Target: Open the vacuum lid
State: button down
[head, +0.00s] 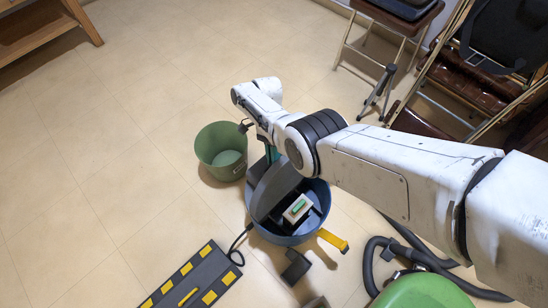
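A green rounded body (425,292), which looks like the vacuum's top, is cut off by the bottom edge at the lower right. A black hose (372,262) curves beside it. Whether its lid is open or shut cannot be seen. A blue round tub (287,238) stands on the floor in the middle, with a dark flat half-disc (273,190) tilted up over it; whether this belongs to a vacuum is unclear. My gripper (244,127) is small and dark at the arm's far end, above the green bucket's rim. Its fingers are too small to read.
A green bucket (221,152) stands left of the tub. A white box (297,209) sits inside the tub. A yellow strip (333,240) and a black-and-yellow board (193,281) lie nearby. Folding chairs (460,85) fill the upper right.

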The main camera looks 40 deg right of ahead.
jog(key=shift+s+f, duration=0.3)
jog(key=shift+s, duration=0.05)
jog(key=c, duration=1.5)
grip_release()
jog(key=o, duration=0.4)
jog(key=shift+w+r, duration=0.15)
jog(key=b+v, duration=0.1)
jog(key=v, duration=1)
